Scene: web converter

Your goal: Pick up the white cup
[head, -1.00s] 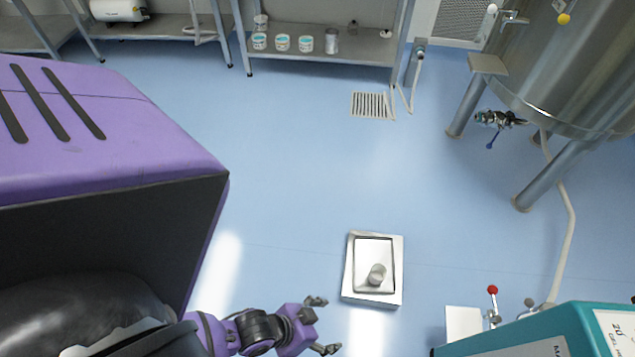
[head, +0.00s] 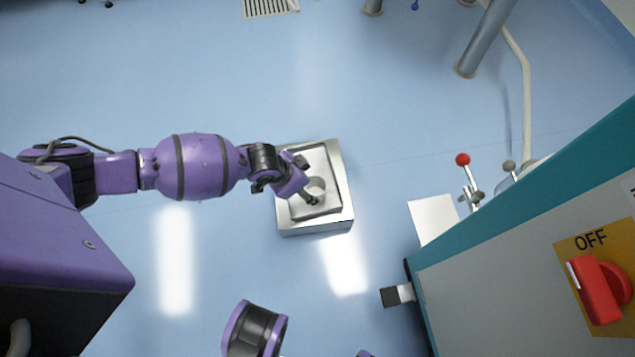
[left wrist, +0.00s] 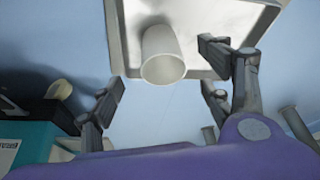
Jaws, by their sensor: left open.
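The white cup (head: 317,186) stands on a metal tray (head: 333,211) in the head view, partly hidden by my left gripper. In the left wrist view the cup (left wrist: 163,55) looks pale and round-mouthed, in front of the tray's edge. My left gripper (head: 306,180) is open over the tray, close beside the cup. In the left wrist view its fingers (left wrist: 165,80) are spread to either side of the cup, with nothing held. I cannot tell whether a finger touches the cup. My right gripper is not in view.
A teal and grey machine (head: 500,260) with a red OFF switch (head: 600,288) and a red-knobbed lever (head: 463,160) stands at the right. Part of my other arm shows at the bottom. Blue floor (head: 420,90) around the tray is clear. A floor drain (head: 268,6) is at the top.

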